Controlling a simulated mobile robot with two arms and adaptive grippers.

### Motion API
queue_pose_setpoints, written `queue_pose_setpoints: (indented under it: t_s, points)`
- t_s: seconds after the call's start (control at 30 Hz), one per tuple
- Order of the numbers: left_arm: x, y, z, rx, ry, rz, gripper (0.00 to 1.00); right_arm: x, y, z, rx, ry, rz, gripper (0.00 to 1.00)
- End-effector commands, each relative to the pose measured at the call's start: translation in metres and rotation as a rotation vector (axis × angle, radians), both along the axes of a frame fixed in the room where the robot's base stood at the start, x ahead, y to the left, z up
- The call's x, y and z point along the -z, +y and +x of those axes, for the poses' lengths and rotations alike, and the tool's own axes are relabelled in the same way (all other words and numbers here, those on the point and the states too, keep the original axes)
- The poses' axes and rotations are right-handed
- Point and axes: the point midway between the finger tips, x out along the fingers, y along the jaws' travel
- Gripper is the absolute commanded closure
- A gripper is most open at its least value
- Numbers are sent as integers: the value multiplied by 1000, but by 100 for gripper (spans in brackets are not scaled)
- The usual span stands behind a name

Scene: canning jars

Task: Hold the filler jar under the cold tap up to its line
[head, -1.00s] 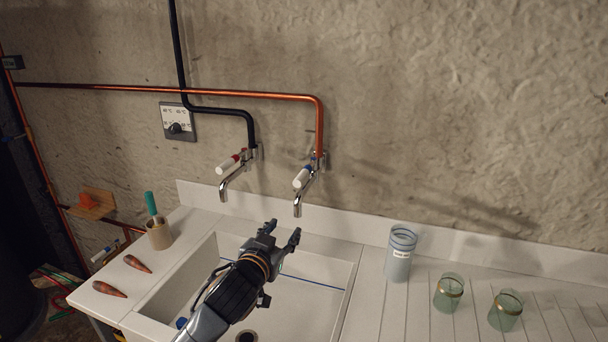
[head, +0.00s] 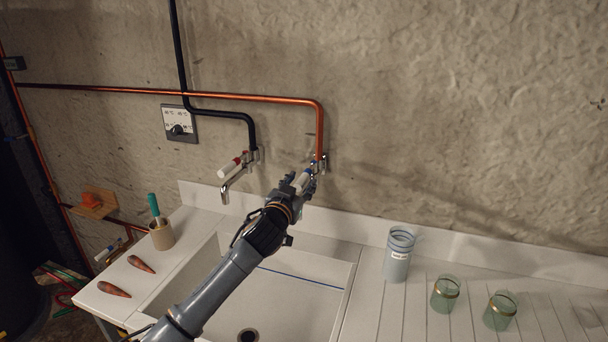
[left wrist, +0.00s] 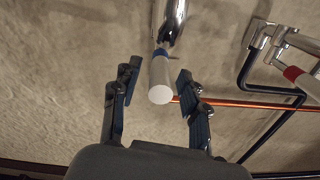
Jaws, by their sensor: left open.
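The filler jar (head: 398,262), a tall pale blue-grey jar with a small white label, stands upright on the ribbed drainer right of the sink. The cold tap's white handle with a blue ring (head: 304,180) shows at my left gripper (head: 298,186). In the left wrist view the handle (left wrist: 160,82) lies between the two open fingers of my left gripper (left wrist: 155,95), with gaps on both sides. The chrome spout (left wrist: 173,20) is only partly in that view. My right gripper is not in view.
The red-ringed tap (head: 236,172) is just left of my left gripper. The white sink (head: 290,305) is below. Two green glass jars (head: 445,294) (head: 500,310) stand right of the filler jar.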

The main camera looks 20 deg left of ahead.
Motion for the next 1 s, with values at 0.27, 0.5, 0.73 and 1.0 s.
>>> queue_pose_setpoints:
  t_s: [0.27, 0.5, 0.73, 1.0]
  points:
    - [-1, -1, 26, 0, 0, 0, 56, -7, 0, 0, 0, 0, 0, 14]
    - [0, -1, 31, 0, 1, 0, 56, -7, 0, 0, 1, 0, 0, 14]
    - [0, -1, 31, 0, 0, 0, 68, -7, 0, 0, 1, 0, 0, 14]
    - [0, -1, 31, 0, 0, 0, 100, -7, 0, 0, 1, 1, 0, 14]
